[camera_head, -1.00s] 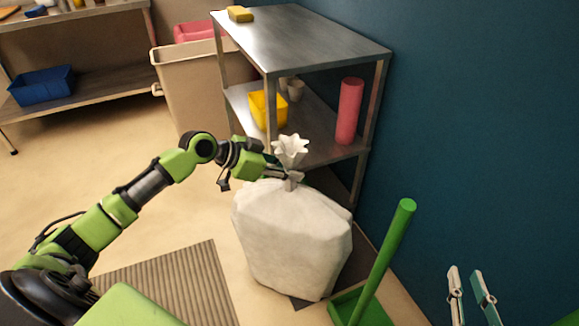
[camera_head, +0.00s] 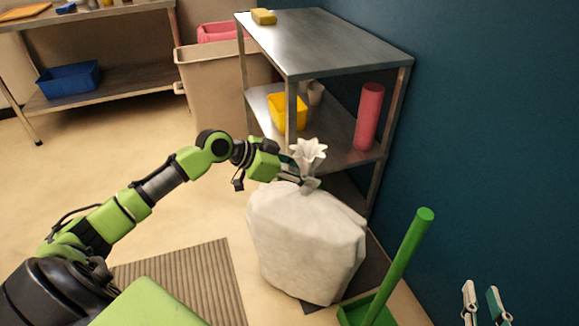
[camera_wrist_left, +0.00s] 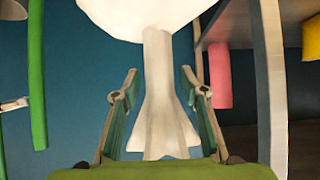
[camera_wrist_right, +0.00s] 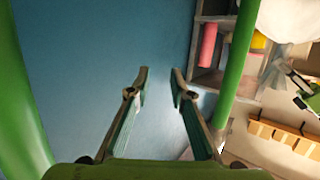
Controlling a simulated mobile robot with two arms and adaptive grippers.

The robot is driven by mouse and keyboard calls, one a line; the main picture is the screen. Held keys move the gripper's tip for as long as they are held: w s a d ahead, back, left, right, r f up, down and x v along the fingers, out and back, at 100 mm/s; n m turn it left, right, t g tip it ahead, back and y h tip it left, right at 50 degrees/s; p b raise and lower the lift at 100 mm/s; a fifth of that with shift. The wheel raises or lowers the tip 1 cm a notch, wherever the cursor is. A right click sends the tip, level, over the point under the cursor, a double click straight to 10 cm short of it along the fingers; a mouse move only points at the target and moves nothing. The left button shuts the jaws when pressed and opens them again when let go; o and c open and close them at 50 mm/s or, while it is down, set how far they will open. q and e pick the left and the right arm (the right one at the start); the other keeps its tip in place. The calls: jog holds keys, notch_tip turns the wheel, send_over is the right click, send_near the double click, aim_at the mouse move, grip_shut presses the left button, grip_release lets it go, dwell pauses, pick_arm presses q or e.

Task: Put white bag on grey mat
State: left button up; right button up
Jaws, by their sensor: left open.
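The full white bag (camera_head: 305,245) stands upright beside the metal shelf, with its neck tied and flared at the top. A flat dark grey sheet (camera_head: 376,268) shows under and beside it. A ribbed grey-brown mat (camera_head: 190,275) lies on the floor to the left, partly hidden by my body. My left gripper (camera_head: 303,183) is at the bag's neck. In the left wrist view its open fingers (camera_wrist_left: 158,85) stand on either side of the white neck (camera_wrist_left: 158,90), with gaps on both sides. My right gripper (camera_head: 483,292) is open and empty, also in the right wrist view (camera_wrist_right: 160,78).
The metal shelf (camera_head: 325,45) stands close behind the bag. A green-handled dustpan (camera_head: 398,265) stands at the bag's right, near the blue wall. A beige bin (camera_head: 210,95) is behind. The floor (camera_head: 110,190) left of the bag is clear.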

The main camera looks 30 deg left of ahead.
pick_arm(q)
jog(key=p+v, duration=0.2)
jog(key=v, duration=0.9)
jog(key=s+d+f+g+y, duration=0.1)
jog(key=s+d+f, duration=0.35)
jog(key=f, duration=0.25)
jog(key=s+d+f+g, duration=0.1)
jog(key=s+d+f, duration=0.35)
jog(key=f, duration=0.35)
jog(key=s+d+n+t+y, duration=0.1)
jog(key=s+d+n+y, duration=0.3)
jog(key=d, duration=0.5)
jog(key=shift+s+r+n+t, duration=0.4)
jog(key=shift+s+r+n, duration=0.05)
jog(key=shift+s+n, duration=0.25)
pick_arm(e)
jog(key=s+d+f+g+h, duration=0.1)
jog(key=s+d+f+g, duration=0.2)
jog(key=s+f+g, duration=0.3)
notch_tip(320, 180, down, 4)
jog(key=shift+s+d+f+h, duration=0.15)
jog(key=shift+s+h, duration=0.25)
jog(key=shift+s, duration=0.4)
pick_arm(q)
jog(key=shift+w+d+f, duration=0.1)
jog(key=shift+d, duration=0.05)
